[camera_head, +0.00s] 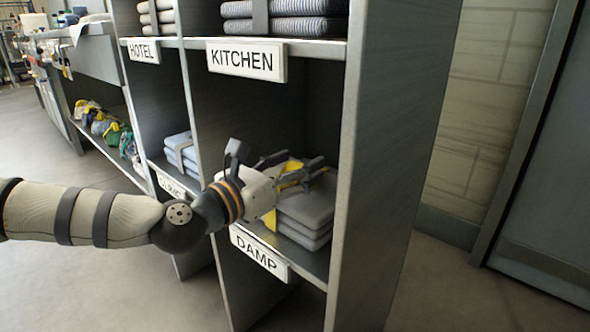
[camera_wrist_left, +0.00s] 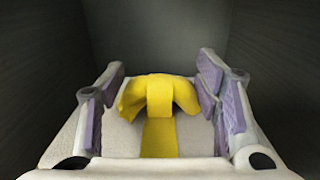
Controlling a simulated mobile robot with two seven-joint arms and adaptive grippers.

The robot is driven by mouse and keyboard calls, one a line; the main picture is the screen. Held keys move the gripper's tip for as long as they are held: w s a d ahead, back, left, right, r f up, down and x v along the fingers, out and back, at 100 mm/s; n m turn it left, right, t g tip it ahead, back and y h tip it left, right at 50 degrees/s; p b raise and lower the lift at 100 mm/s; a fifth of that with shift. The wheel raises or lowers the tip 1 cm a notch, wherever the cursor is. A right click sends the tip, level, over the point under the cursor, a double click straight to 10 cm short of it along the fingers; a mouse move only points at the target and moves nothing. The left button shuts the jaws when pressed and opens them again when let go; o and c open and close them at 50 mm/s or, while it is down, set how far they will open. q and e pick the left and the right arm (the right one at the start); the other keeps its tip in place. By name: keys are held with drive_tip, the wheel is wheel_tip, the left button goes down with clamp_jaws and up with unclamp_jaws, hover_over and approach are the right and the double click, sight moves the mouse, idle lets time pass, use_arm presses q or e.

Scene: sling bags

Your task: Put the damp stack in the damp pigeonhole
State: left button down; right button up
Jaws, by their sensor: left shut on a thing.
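The damp stack (camera_head: 306,207) is a pile of folded grey cloths with a yellow band, inside the pigeonhole above the DAMP label (camera_head: 258,252). It lies level at the shelf; I cannot tell whether its underside touches the shelf board. My left gripper (camera_head: 298,174) reaches into this pigeonhole from the left, over the stack, and is shut on it at the yellow band. In the left wrist view the yellow band (camera_wrist_left: 159,135) rises into a raised yellow loop (camera_wrist_left: 160,92) between the two purple-padded fingers. The gripper hides part of the stack. My right gripper is out of view.
Grey upright panels (camera_head: 385,170) bound the pigeonhole. Dark striped stacks lie above the KITCHEN label (camera_head: 246,60), pale ones above the HOTEL label (camera_head: 143,51). A door (camera_head: 545,170) stands at the right; the floor at left is clear.

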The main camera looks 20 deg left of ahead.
use_arm(q)
drive_tip(key=shift+r, duration=0.15)
drive_tip(key=c, duration=0.5)
unclamp_jaws()
drive_tip(key=shift+s, duration=0.1)
drive_tip(key=p+v, duration=0.1)
drive_tip(key=v, duration=1.1)
drive_tip(key=shift+p, duration=0.3)
